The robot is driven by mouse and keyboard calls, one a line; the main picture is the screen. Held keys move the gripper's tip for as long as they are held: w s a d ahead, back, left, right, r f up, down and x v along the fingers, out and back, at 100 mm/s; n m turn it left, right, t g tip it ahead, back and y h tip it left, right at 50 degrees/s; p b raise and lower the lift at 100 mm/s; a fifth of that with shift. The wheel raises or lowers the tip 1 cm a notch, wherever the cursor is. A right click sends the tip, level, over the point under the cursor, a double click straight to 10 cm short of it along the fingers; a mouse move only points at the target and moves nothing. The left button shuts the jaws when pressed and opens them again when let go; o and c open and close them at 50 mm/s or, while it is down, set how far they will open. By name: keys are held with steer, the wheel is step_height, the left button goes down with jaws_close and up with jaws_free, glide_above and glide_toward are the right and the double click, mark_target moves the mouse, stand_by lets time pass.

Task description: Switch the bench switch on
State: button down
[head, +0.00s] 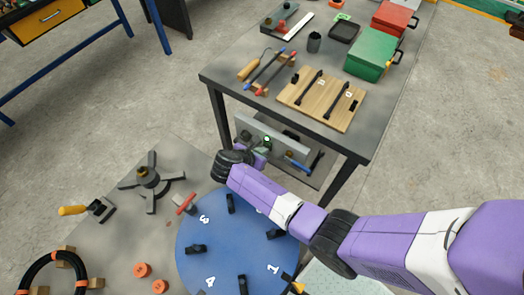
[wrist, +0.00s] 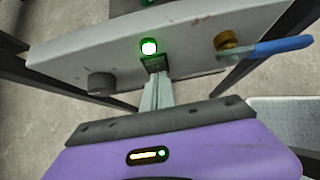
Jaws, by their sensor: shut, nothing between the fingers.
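The bench switch (wrist: 154,63) is a small dark block on the grey panel (wrist: 95,58) in the wrist view. A round lamp (wrist: 149,47) just above it glows bright white-green. My gripper (wrist: 156,76) is shut with nothing held. Its fingertips are at the switch, covering its lower part, and look to be touching it. In the head view the panel (head: 291,129) hangs below the front of the table, the lamp (head: 267,139) shows green, and my gripper (head: 262,151) is in front of it. The switch itself is hidden there.
On the panel, a dark knob (wrist: 101,84) is left of the switch and a brass valve with a blue lever (wrist: 270,48) is right. The table (head: 222,82) above holds a wooden board (head: 318,108). A blue numbered disc (head: 215,250) lies in front on a grey surface.

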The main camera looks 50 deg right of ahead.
steer(key=shift+d+r, duration=0.15)
steer(key=shift+r, duration=0.05)
steer(key=shift+w+r+p, duration=0.1)
steer(key=shift+r+p, duration=0.7)
steer(key=shift+p, duration=0.2)
